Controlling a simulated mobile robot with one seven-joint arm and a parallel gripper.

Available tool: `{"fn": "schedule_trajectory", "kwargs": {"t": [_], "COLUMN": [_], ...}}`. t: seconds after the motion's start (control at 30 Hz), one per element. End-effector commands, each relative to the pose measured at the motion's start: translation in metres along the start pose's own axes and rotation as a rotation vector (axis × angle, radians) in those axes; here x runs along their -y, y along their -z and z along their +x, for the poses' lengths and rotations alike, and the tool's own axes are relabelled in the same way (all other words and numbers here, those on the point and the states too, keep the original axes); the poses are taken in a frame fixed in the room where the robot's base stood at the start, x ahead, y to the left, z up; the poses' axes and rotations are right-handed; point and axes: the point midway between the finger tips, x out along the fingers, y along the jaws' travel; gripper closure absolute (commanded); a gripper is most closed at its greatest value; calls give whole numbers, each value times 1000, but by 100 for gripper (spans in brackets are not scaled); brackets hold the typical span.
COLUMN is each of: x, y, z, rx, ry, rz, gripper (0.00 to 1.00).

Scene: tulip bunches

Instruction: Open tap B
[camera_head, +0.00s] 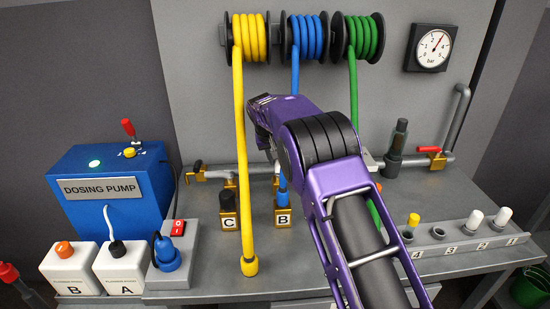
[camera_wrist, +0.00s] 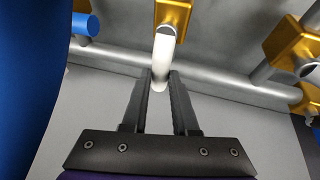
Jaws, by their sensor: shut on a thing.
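The block lettered B (camera_head: 283,219) stands on the bench with a blue fitting in its top. Behind it is a tap with a white lever, partly hidden by my arm. In the wrist view, the white lever (camera_wrist: 163,52) hangs from a brass tap body (camera_wrist: 173,14) on a grey pipe. My gripper (camera_wrist: 161,76) is shut on the end of this lever, one dark finger on each side. In the head view my gripper (camera_head: 266,150) is mostly hidden behind my purple wrist.
A yellow hose (camera_head: 241,150) hangs left of my arm, its end over the bench. A blue hose (camera_wrist: 25,70) fills the wrist view's left edge. Another brass tap (camera_wrist: 290,45) is at right. The dosing pump (camera_head: 110,190) stands left; a numbered rack (camera_head: 465,244) lies right.

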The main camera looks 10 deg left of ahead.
Motion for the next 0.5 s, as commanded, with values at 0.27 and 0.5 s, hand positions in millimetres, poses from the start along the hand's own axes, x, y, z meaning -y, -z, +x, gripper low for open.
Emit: {"fn": "schedule_trajectory", "kwargs": {"t": [0.27, 0.5], "x": [-1, -2], "y": [0, 0], "z": [0, 0], "rx": [2, 3], "ry": [-3, -3], "rz": [10, 9], "gripper": [100, 57]}}
